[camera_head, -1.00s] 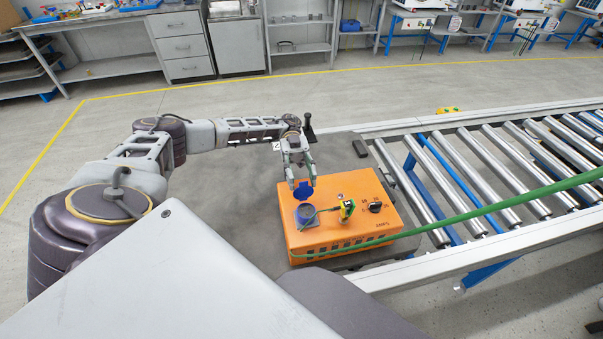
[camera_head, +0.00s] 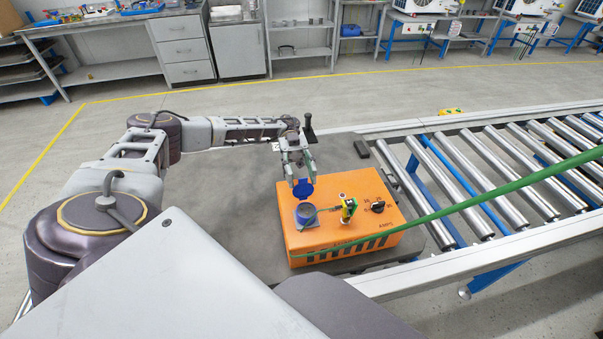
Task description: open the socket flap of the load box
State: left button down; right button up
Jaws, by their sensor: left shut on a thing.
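The orange load box (camera_head: 345,230) sits on the grey surface beside the roller conveyor. Its round blue-rimmed socket (camera_head: 306,213) is on the left of its top, with the opening exposed. The blue socket flap (camera_head: 303,190) stands raised at the far side of the socket. My left gripper (camera_head: 301,177) comes down from behind the box, with its fingertips closed at the upper part of the flap. The exact contact is small and partly hidden by the fingers. My right gripper is out of view.
A green cable (camera_head: 480,204) crosses over the conveyor (camera_head: 500,170).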

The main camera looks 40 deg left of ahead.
pick_arm(q)
jog(key=shift+a, duration=0.1)
jog(key=c, duration=0.8)
grip_release()
notch_tip(320, 180, up, 10)
dwell(0.7)
notch_tip(320, 180, up, 21)
jog(key=p, duration=2.1)
jog(key=shift+r, duration=0.15)
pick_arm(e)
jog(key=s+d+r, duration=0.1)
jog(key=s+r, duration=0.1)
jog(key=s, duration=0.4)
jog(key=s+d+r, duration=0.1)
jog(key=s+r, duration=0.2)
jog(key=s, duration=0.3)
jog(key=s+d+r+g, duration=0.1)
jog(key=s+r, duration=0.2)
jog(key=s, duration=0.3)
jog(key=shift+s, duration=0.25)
